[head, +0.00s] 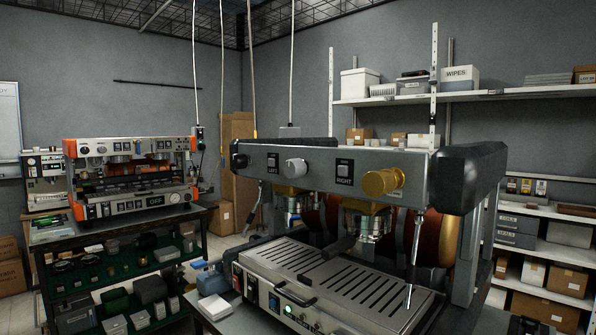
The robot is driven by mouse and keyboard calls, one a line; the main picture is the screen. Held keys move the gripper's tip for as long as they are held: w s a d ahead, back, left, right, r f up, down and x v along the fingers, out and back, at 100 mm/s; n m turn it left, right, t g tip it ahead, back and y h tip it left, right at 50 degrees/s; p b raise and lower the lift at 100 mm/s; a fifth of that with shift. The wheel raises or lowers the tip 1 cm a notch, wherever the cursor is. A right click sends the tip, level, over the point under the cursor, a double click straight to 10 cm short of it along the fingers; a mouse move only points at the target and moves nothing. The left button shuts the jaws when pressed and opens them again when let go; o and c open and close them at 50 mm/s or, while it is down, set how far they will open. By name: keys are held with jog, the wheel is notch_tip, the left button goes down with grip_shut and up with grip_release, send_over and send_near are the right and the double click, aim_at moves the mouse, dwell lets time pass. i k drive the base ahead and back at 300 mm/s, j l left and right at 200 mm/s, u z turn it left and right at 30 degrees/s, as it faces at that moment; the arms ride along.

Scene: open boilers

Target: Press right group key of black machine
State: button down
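The black machine (470,160) stands close on the right side of the head view, a grey-fronted espresso machine with black end caps. Its right group key (344,167) is a small pale square on a dark plate, with the word RIGHT under it. The left group key (272,160) is a similar key marked LEFT. A white-grey knob (295,168) sits between the two keys. A brass knob (382,182) is just right of the right key. No gripper is clearly visible in the head view.
A slotted drip tray (330,275) juts forward under the groups, with steam wands at its sides. An orange-and-steel machine (130,170) stands on a cluttered bench at left. Shelves with boxes (460,77) line the right wall. The air before the key panel looks clear.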

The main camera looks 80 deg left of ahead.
aim_at(341, 169)
jog(key=k+j+u, duration=0.2)
jog(key=j, duration=0.35)
jog(key=j+u, duration=0.45)
jog(key=j, duration=0.2)
